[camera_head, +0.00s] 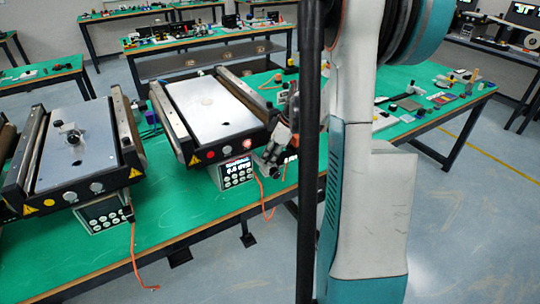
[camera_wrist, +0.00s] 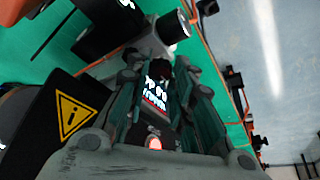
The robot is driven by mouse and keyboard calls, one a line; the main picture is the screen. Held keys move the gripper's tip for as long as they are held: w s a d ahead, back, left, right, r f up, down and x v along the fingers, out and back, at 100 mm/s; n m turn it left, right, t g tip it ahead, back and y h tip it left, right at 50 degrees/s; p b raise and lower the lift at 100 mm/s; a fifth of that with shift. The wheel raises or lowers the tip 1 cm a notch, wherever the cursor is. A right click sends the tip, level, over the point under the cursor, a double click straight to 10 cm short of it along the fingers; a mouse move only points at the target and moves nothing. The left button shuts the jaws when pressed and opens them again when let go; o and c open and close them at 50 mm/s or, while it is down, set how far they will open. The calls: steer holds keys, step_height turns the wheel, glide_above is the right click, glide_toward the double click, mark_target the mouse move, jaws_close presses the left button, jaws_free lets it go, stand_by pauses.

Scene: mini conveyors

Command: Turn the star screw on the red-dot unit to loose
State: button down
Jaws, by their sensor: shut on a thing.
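A control box with a lit display (camera_head: 237,172) sits under the right conveyor's front; another box (camera_head: 103,213) sits under the left one. Orange cables hang off the table's front edge. A yellow warning label (camera_wrist: 74,117) is close to my gripper. My arm hides the table's middle right.

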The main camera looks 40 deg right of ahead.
steer(key=c, duration=1.4)
jaws_free()
steer(key=v, duration=1.2)
steer(key=shift+d, duration=0.1)
